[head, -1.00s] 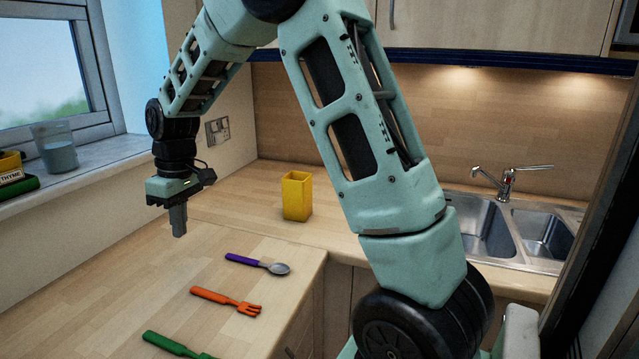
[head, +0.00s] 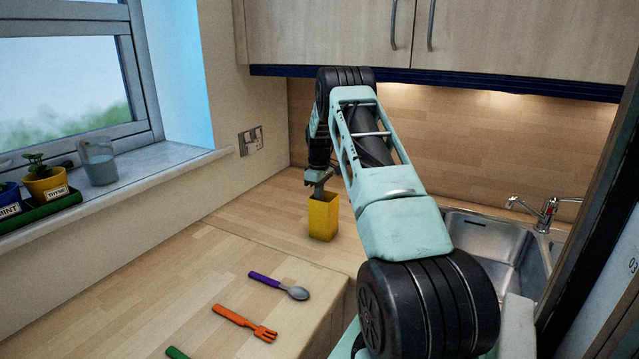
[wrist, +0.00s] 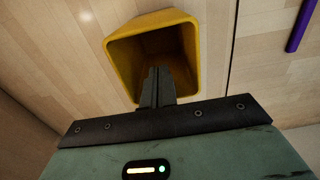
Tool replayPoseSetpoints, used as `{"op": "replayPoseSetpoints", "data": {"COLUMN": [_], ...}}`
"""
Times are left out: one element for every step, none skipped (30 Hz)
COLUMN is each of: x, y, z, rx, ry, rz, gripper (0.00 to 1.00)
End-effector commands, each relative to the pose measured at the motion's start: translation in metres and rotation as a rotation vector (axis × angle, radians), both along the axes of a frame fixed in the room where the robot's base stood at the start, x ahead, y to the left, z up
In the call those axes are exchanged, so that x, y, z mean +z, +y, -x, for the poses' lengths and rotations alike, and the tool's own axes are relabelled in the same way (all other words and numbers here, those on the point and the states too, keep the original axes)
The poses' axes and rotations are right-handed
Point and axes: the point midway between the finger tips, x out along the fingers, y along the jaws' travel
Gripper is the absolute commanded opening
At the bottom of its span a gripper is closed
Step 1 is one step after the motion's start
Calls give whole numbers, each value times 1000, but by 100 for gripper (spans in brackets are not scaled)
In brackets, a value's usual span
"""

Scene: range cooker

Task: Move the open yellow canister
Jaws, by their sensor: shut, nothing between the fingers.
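The open yellow canister (head: 323,219) stands upright on the wooden counter in the corner, below the wall. In the wrist view its square open mouth (wrist: 118,50) faces the camera, and the inside looks empty apart from my fingers. My gripper (head: 319,191) points down at the canister's top. In the wrist view the shut fingers (wrist: 157,85) overlap the near side of the opening, with nothing between them. I cannot tell how far the tips reach inside, or whether they touch the wall.
A purple-handled spoon (head: 279,285), an orange fork (head: 245,323) and a green-handled utensil (head: 177,353) lie on the front counter. The sink (head: 490,245) is at the right. A glass (head: 99,162) and herb pots (head: 45,184) stand on the windowsill. Counter left of the canister is clear.

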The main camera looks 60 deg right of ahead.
Motion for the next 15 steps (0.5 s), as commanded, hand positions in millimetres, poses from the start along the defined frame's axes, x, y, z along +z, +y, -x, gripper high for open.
{"op": "replayPoseSetpoints", "data": {"x": [-8, -14, -23, -28, -34, -38, -33, -33, -33, -34, -35, -35, -36, -36, -37], "y": [1, 1, 1, 1, 1, 0, -1, -1, -2, -2, -2, -2, -2, -2, -3], "z": [1, 1, 0, 0, 0, 3, 9, 14, 20, 24, 26, 30, 32, 34, 36], "rx": [0, 0, 0, 0, 0, -2, -4, -4, -3, -3, -3, -2, -2, -1, -1], "ry": [3, 3, 3, 2, 3, 1, 1, 0, 0, 0, -1, 0, 0, -1, -1], "rz": [-4, -3, -4, -3, -4, -2, -1, -1, -1, -1, 0, -1, -1, -1, 0], "gripper": [0, 0, 0, 0, 0, 0, 0, 0, 0, 0, 0, 0, 0, 0, 0]}}
